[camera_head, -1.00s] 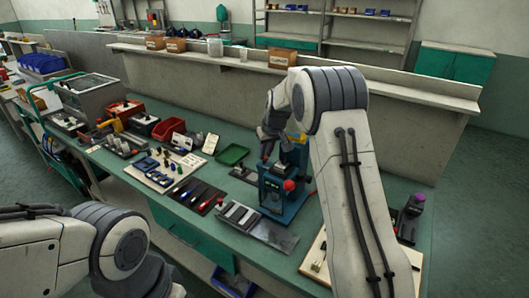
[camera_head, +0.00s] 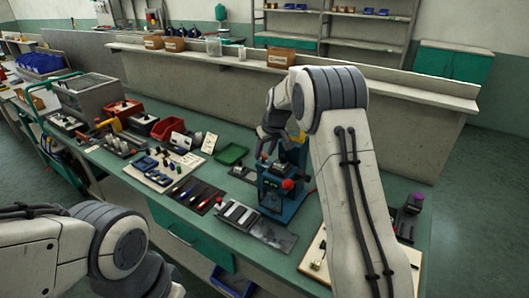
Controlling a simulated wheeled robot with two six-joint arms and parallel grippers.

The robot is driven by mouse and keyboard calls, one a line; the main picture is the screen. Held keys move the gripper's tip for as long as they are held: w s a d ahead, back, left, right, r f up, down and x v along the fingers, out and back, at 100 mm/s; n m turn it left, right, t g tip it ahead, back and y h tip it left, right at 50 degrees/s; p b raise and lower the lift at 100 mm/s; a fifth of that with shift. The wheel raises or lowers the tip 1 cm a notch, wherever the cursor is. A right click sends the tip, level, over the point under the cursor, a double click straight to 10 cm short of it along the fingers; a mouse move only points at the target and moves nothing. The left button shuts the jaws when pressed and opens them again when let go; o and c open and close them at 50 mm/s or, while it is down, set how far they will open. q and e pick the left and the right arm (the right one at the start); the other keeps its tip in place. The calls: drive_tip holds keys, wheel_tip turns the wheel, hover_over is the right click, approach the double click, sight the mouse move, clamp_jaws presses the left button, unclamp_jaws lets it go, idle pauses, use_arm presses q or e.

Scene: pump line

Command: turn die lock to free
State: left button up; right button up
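A blue press-like machine (camera_head: 272,192) with a red knob (camera_head: 288,184) stands on the green bench, right of centre. I take it to be where the die lock is, but the lock itself is too small or hidden to make out. My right gripper (camera_head: 268,150) is at the top left of the machine, pointing down, with its fingers small and dark. I cannot tell whether it touches a part there. My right arm hides the machine's right side. My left arm is at the lower left, and its gripper is out of view.
A dark tray with grey blocks (camera_head: 240,215) lies in front left of the machine. A green tray (camera_head: 231,154), a red bin (camera_head: 167,129) and boards with small tools stand to the left.

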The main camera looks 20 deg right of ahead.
drive_tip(key=b+v, duration=0.1)
drive_tip(key=v, duration=0.9)
drive_tip(key=shift+s+r+b, duration=0.2)
drive_tip(key=shift+b, duration=0.15)
